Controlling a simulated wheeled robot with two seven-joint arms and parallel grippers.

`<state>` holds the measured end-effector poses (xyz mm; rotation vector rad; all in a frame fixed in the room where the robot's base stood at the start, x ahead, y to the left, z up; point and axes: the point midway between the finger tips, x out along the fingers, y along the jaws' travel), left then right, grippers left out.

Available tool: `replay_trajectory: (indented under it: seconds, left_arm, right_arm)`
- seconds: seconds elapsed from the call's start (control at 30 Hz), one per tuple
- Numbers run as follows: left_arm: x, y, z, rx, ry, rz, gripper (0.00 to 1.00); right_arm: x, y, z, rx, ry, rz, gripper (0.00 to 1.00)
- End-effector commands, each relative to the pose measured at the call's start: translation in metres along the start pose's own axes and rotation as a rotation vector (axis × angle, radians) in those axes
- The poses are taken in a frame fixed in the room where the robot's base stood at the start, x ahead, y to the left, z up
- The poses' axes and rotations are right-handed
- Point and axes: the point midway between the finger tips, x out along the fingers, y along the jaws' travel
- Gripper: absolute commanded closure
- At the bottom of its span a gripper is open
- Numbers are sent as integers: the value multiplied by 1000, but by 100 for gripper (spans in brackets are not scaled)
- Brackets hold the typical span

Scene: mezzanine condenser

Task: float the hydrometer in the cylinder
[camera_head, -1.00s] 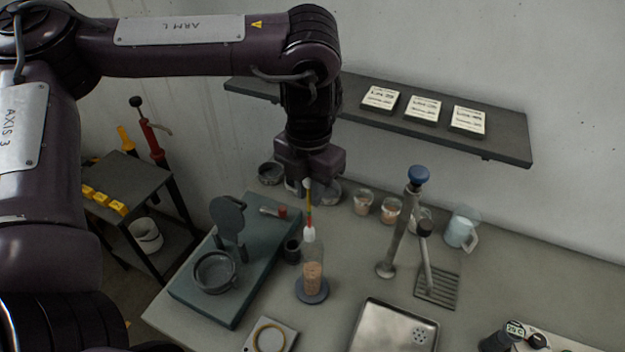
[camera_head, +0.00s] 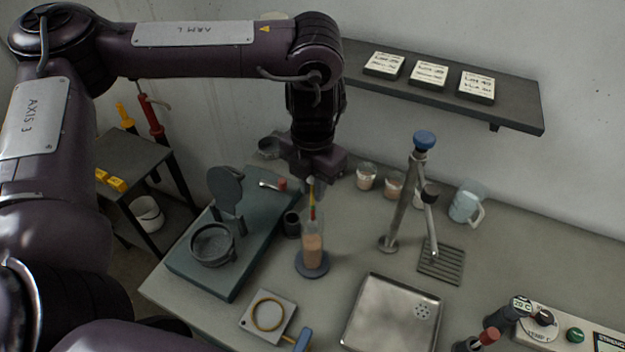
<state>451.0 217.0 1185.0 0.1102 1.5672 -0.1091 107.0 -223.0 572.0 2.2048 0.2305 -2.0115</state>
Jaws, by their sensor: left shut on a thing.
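The hydrometer (camera_head: 312,205) is a thin upright stem with yellow and red on it. My left gripper (camera_head: 312,181) is shut on its upper end and points down, directly above the cylinder. The clear cylinder (camera_head: 313,246) stands upright on a round dark base on the bench, with brownish-orange liquid in its lower part. The hydrometer's lower part is inside the cylinder's mouth. I cannot tell whether its bulb touches the liquid. My right gripper is not in view.
A green board (camera_head: 195,262) with a round dark dish (camera_head: 212,244) lies left of the cylinder. A metal tray (camera_head: 372,325) is to the right, with a tap (camera_head: 407,200) behind it. A dark small cup (camera_head: 291,224) stands close to the cylinder. A shelf (camera_head: 450,95) hangs behind.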

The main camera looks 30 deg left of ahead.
Motion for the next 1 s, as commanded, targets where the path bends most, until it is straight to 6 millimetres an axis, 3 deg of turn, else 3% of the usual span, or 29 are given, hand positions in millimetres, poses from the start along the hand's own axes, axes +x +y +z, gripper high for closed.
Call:
replay_trajectory:
  seconds: [1.0]
  left_arm:
    - [84,0,0,0,1,-1,100]
  right_arm:
    - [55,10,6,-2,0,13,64]
